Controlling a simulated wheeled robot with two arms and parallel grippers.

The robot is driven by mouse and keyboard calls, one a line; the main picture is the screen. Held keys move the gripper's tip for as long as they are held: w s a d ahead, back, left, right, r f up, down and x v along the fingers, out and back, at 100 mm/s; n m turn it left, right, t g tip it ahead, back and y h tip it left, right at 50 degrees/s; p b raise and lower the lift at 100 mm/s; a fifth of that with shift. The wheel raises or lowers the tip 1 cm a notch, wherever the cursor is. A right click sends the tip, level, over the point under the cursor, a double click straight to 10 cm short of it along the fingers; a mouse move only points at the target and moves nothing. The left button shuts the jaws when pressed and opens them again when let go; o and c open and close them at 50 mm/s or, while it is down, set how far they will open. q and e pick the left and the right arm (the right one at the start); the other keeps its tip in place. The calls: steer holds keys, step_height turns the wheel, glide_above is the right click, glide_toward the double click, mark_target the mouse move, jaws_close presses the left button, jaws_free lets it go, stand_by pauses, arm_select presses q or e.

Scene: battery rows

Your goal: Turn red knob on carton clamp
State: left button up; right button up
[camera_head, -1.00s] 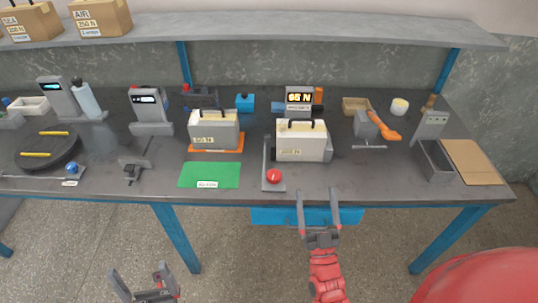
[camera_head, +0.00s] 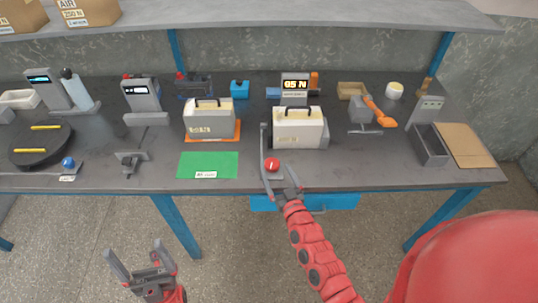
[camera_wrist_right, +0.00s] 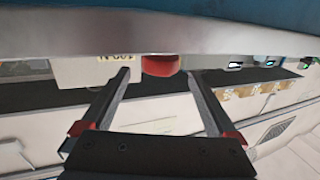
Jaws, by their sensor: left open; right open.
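The red knob (camera_head: 272,164) sits at the front end of the grey carton clamp (camera_head: 264,143), near the table's front edge. A pale carton (camera_head: 299,130) with a dark handle stands beside the clamp's upright plate. My right gripper (camera_head: 280,178) is open at the knob, its fingers pointing towards it. In the right wrist view the knob (camera_wrist_right: 160,65) shows between the two open fingertips (camera_wrist_right: 158,72), its upper part hidden by a grey edge. I cannot tell whether the fingers touch it. My left gripper (camera_head: 134,250) is open and empty, low in front of the table.
Left of the clamp lie a green mat (camera_head: 208,172) and another carton (camera_head: 209,122) on an orange base (camera_head: 213,138). A display reading 05 N (camera_head: 295,86) stands behind. A grey bin (camera_head: 431,147) is at the right. A blue drawer (camera_head: 335,201) hangs under the table edge.

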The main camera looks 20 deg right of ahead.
mark_target(270, 158)
steer(key=w, duration=0.7)
steer(key=shift+a+f, duration=0.1)
steer(key=shift+a, duration=0.1)
steer(key=shift+w, duration=0.5)
steer(key=c, duration=1.4)
steer(key=shift+s+d+r+m+h+p, duration=0.1)
steer(key=shift+d+r+m+h+p, duration=0.25)
steer(key=shift+h+p, duration=0.65)
steer(key=shift+a+f+p, duration=0.1)
steer(key=shift+a+p, duration=0.1)
steer(key=shift+p, duration=0.3)
steer(key=shift+f, duration=0.15)
